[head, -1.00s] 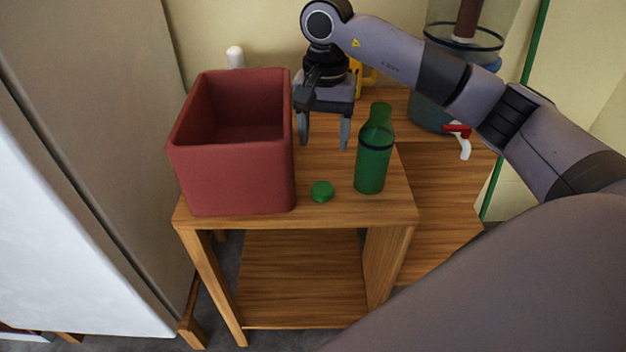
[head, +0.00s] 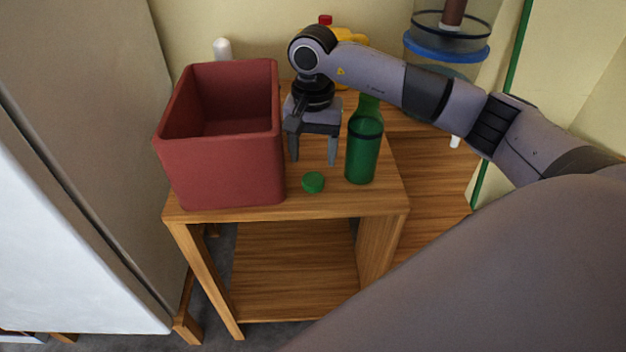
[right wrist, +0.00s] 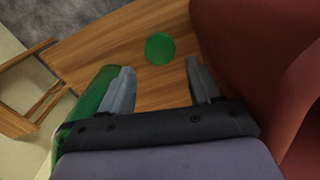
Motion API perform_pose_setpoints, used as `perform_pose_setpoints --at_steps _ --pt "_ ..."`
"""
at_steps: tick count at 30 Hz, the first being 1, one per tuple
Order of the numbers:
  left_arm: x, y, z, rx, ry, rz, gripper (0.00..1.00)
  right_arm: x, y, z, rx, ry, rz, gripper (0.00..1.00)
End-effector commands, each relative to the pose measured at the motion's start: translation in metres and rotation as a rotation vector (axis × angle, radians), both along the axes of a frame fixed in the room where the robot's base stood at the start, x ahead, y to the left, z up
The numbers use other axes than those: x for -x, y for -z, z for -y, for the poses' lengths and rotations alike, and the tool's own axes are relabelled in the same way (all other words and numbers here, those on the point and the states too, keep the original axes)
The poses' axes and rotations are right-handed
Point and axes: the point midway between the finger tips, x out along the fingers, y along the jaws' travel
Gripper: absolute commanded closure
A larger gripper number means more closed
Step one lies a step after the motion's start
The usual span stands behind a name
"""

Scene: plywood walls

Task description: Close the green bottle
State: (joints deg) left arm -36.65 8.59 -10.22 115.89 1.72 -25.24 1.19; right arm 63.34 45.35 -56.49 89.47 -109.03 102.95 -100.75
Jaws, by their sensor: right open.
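The green bottle (head: 363,151) stands upright on the small wooden table (head: 240,212), its top partly behind my right arm. Its green cap (head: 313,182) lies on the table near the front edge, left of the bottle and apart from it. My right gripper (head: 313,162) points down, open and empty, behind the cap and between the red box and the bottle. In the right wrist view the cap (right wrist: 160,48) shows beyond the gap between the open fingers (right wrist: 160,88), and the bottle (right wrist: 88,105) is beside the left finger. My left gripper is not in view.
A red open box (head: 225,165) stands on the table, close left of my right gripper. Behind are a white-topped object (head: 222,48), a yellow item with a red top (head: 348,38) and a clear container with a blue band (head: 445,52). A grey cabinet stands left.

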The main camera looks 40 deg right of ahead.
Motion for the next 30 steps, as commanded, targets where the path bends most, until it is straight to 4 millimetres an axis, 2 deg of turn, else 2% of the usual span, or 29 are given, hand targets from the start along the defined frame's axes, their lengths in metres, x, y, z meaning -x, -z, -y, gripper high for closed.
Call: perform_pose_setpoints --at_steps 6,15,18,29,30 --pt "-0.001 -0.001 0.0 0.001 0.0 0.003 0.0 0.0 0.004 0.0 0.0 0.0 -0.001 0.37" --pt "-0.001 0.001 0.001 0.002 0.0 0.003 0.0 0.001 0.05 0.0 -0.001 0.0 -0.004 0.37" --pt "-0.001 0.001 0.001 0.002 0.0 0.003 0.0 0.0 0.058 0.0 -0.001 0.0 -0.001 0.37" --pt "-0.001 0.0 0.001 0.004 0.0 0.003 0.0 0.0 0.06 0.0 0.0 0.0 0.0 0.37" --pt "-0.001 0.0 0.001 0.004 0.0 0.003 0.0 0.0 0.06 0.0 0.0 0.0 0.0 0.43"
